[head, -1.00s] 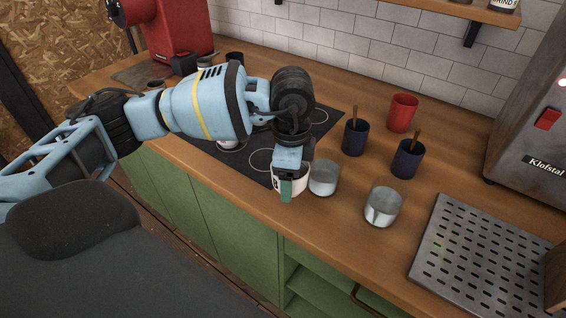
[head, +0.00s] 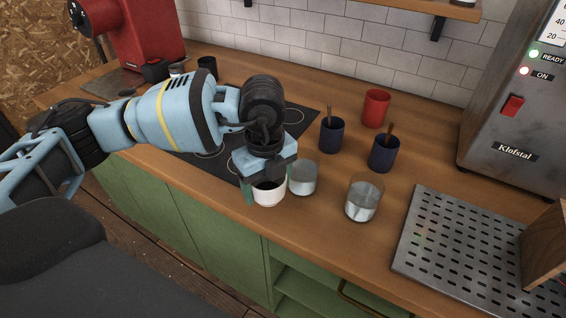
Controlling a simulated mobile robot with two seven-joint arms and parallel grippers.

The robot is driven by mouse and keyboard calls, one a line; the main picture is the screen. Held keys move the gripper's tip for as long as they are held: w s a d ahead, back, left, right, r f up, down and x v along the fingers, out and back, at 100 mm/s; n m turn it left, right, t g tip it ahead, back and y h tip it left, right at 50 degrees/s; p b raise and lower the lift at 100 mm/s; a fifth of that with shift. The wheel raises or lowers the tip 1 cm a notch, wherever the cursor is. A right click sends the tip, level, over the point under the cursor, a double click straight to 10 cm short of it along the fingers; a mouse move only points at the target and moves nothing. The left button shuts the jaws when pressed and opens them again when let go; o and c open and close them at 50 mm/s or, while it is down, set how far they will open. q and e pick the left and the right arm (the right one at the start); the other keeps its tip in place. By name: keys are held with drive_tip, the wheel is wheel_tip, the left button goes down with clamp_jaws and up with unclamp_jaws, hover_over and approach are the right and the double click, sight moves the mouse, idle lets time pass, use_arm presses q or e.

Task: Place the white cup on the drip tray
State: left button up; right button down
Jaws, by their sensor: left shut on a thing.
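The white cup (head: 268,196) is near the front edge of the wooden counter, upright, with a dark inside. My left gripper (head: 268,184) reaches down over it from above and is shut on it, with green fingertips at its sides. The gripper hides part of the cup's rim; I cannot tell whether the cup is clear of the counter. The drip tray (head: 425,232) is a slotted metal plate at the right of the counter, well apart from the cup. My right gripper is not in view.
Two clear glasses (head: 303,180) (head: 362,207) stand right of the white cup, the first very close. Behind are two dark blue cups (head: 332,137) (head: 384,156) with sticks and a red cup (head: 375,109). A wooden block (head: 545,245) is at the tray's right; the steel Klofstal machine (head: 510,130) stands behind.

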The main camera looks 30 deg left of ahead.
sight(259, 192)
use_arm(q)
drive_tip(key=m, duration=0.3)
drive_tip(key=s+m, duration=0.1)
drive_tip(key=m, duration=0.6)
drive_tip(key=s+m, duration=0.1)
drive_tip(key=m, duration=0.1)
drive_tip(key=shift+d+f+m, duration=0.1)
drive_tip(key=shift+m, duration=0.3)
drive_tip(key=m, duration=0.3)
drive_tip(key=s+m, duration=0.1)
drive_tip(key=m, duration=0.2)
drive_tip(key=shift+f, duration=0.1)
drive_tip(key=m, duration=0.3)
drive_tip(key=s+m, duration=0.1)
drive_tip(key=m, duration=0.1)
drive_tip(key=shift+f+m, duration=0.1)
drive_tip(key=shift+m, duration=0.3)
drive_tip(key=s+m, duration=0.1)
drive_tip(key=m, duration=0.6)
drive_tip(key=s+m, duration=0.1)
drive_tip(key=m, duration=0.7)
drive_tip(key=s+m, duration=0.2)
drive_tip(key=m, duration=0.6)
drive_tip(key=shift+d+f, duration=0.15)
drive_tip(key=shift+f, duration=0.25)
